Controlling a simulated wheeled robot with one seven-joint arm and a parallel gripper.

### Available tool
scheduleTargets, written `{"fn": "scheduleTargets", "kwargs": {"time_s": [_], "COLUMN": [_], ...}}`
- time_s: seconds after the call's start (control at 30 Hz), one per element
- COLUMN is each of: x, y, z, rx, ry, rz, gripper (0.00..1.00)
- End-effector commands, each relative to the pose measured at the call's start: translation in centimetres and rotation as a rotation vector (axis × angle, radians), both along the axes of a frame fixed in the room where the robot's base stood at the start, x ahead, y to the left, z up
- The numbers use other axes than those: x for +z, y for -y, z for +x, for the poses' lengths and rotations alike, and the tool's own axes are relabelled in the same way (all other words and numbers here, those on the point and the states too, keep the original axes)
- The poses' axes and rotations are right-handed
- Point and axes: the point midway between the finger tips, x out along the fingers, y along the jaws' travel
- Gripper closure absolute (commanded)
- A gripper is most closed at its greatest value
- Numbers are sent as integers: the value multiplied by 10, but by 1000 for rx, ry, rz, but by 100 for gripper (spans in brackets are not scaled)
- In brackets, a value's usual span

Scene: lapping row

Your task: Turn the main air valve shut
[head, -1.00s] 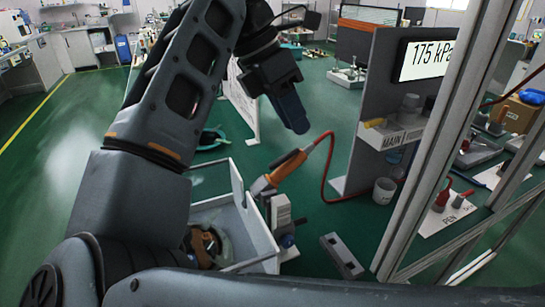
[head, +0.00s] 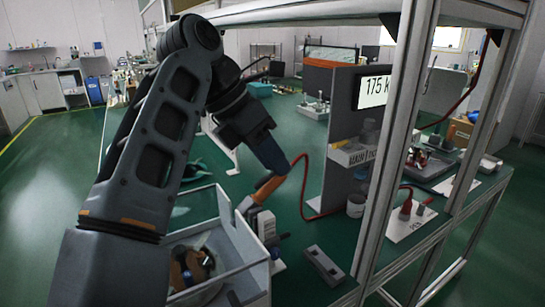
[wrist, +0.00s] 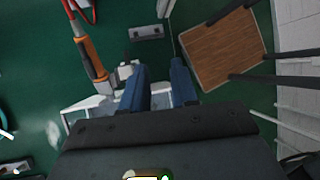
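I cannot make out the main air valve for certain. My gripper (head: 277,160), with blue fingers, is left of the panel. In the wrist view my gripper (wrist: 158,66) has its fingers apart, with nothing held between them. An orange tool (wrist: 90,58) on a red hose is left of the fingers.
A white open bin (head: 243,250) stands below my arm. A grey block (head: 324,266) lies on the green surface. White frame posts (head: 385,150) stand between me and the plate. A wooden-topped stool (wrist: 225,48) shows in the wrist view.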

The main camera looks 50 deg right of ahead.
Motion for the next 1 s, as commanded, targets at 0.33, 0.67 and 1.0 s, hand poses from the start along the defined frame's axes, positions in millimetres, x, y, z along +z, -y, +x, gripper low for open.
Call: {"fn": "scheduleTargets", "kwargs": {"time_s": [0.33, 0.67, 1.0], "x": [-10, 1, 3], "y": [80, 138, 189], "z": [31, 43, 33], "rx": [53, 115, 113], "ry": [143, 233, 233], "rz": [67, 81, 80], "gripper": [60, 60, 60]}}
